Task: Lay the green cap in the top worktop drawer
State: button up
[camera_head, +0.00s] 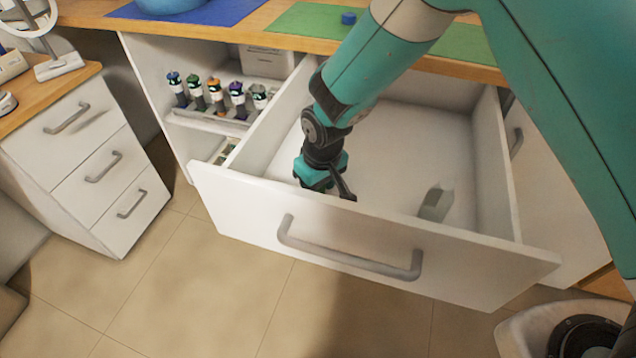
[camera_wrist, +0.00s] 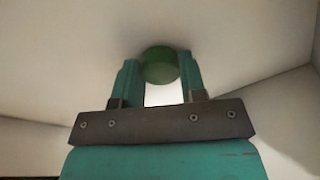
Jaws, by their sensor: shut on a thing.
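The worktop drawer (camera_head: 370,245) is pulled open below the wooden worktop. My gripper (camera_head: 325,190) points down inside it, towards its left side in the head view. In the wrist view the green cap (camera_wrist: 160,66) sits between the fingertips of my gripper (camera_wrist: 158,75), which is shut on it. The pale drawer floor shows beyond the cap; I cannot tell whether the cap touches it. The head view hides the cap behind the gripper and drawer front.
A small grey-white block (camera_head: 436,203) lies in the drawer's right part. Several bottles (camera_head: 215,92) stand in a rack on the shelf to the left. A blue cap (camera_head: 348,18) lies on a green mat (camera_head: 306,20). The drawer walls surround my gripper.

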jog(key=o, duration=0.9)
jog(key=shift+f, duration=0.1)
notch_tip(320, 180, up, 12)
jog(key=s+d+r, duration=0.1)
jog(key=s+d+r+y, duration=0.1)
jog(key=s+d+r, duration=0.3)
jog(key=s, duration=0.3)
jog(key=s+d+r+y, duration=0.1)
jog(key=s+d+r, duration=0.3)
jog(key=s, duration=0.3)
jog(key=s+d+r+g+y, duration=0.1)
jog(key=s+d+r, duration=0.3)
jog(key=s+r, duration=0.2)
jog(key=shift+s+d+r+p, duration=0.15)
jog(key=shift+s+d+p, duration=0.1)
jog(key=shift+s+p, duration=0.2)
